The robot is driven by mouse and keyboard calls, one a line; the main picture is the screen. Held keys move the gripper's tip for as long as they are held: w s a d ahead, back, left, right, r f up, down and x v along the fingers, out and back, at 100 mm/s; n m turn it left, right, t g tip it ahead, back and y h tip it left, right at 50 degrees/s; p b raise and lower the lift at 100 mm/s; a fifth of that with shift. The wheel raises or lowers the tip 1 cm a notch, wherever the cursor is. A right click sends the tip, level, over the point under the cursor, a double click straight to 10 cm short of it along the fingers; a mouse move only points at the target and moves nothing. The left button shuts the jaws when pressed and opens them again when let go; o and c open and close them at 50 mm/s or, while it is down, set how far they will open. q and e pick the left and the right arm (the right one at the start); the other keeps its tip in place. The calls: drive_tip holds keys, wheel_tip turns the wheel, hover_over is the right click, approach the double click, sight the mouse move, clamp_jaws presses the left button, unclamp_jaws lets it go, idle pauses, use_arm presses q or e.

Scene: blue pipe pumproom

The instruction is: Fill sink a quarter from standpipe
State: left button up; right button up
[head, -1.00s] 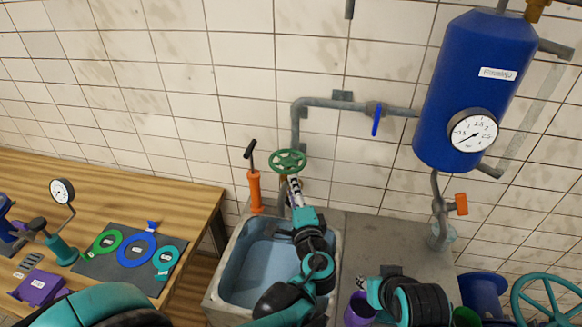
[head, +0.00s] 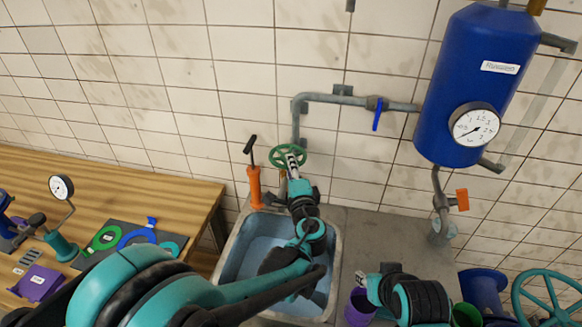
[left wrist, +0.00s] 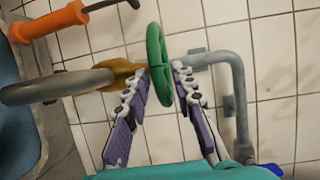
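The sink (head: 334,290) is a grey-rimmed basin with a light blue inside; I cannot tell if it holds water. The standpipe's green handwheel (head: 275,155) is above its far edge, at the wall. My left gripper (head: 291,158) reaches across the sink to this wheel. In the left wrist view its two fingers (left wrist: 164,72) stand apart on either side of the wheel's rim (left wrist: 156,45); firm contact is not clear. A brass fitting (left wrist: 125,74) and a grey spout (left wrist: 55,88) adjoin the wheel. My right gripper (head: 364,282) is beside a purple cup (head: 357,310), its fingers mostly hidden.
An orange hand pump (head: 255,187) stands left of the wheel. A grey wall pipe with a blue lever (head: 377,113) leads to a blue tank (head: 470,75) with a gauge (head: 475,127). A wooden table (head: 150,190) is left. A teal handwheel (head: 545,298) stands lower right.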

use_arm(q)
clamp_jaws()
drive_tip(key=shift+d, duration=0.1)
drive_tip(key=shift+w+d+n+g+y+b, duration=0.1)
drive_tip(key=shift+d+n+g+y+b, duration=0.15)
drive_tip(key=shift+n+y, duration=0.5)
drive_tip(key=shift+w+d+n+g+y+b, duration=0.15)
drive_tip(key=shift+d+n+g+y, duration=0.15)
drive_tip(key=shift+y, duration=0.75)
drive_tip(key=shift+w+d+n+g+y+b, duration=0.15)
drive_tip(key=shift+n+g+y, duration=0.3)
drive_tip(key=shift+n+y, duration=0.25)
drive_tip(key=shift+w+d+n+g+y+b, duration=0.1)
drive_tip(key=shift+d+n+g+y, duration=0.1)
drive_tip(key=shift+n+g+y, duration=0.4)
drive_tip(key=shift+w+d+n+g+y+b, duration=0.15)
drive_tip(key=shift+n+g+y, duration=0.15)
drive_tip(key=shift+n+y, duration=0.5)
drive_tip(key=shift+y, duration=0.3)
drive_tip(key=shift+o, duration=2.1)
unclamp_jaws()
